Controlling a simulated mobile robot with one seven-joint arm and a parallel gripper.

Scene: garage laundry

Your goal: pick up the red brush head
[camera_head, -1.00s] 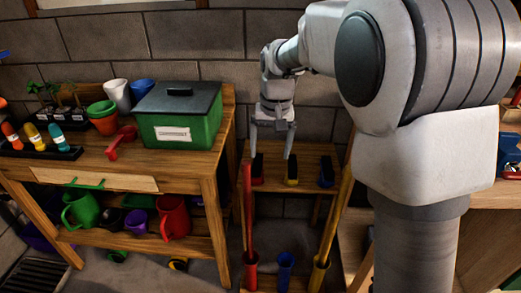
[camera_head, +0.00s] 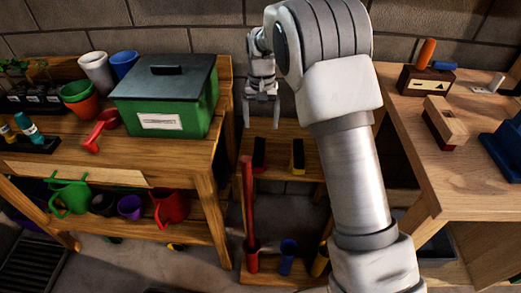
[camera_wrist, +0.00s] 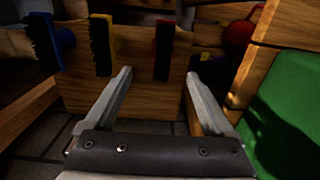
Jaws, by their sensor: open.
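The red brush head (camera_head: 259,155) stands on a small wooden shelf against the wall, dark-bristled with red showing at its base. It also shows in the wrist view (camera_wrist: 164,50), upright and ahead of the gap between my fingertips. My gripper (camera_head: 261,124) is open and empty, just above and apart from the brush head in the head view. In the wrist view my fingers (camera_wrist: 158,74) spread to either side of the red brush head's line. The yellow brush head (camera_wrist: 103,45) and the blue one (camera_wrist: 45,40) stand beside it in a row.
A workbench with a green lidded box (camera_head: 165,105) stands left of the shelf. A red handle (camera_head: 249,200) rises in front of the shelf. A wooden table (camera_head: 445,150) with blocks is at the right. My arm hides the shelf's right part in the head view.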

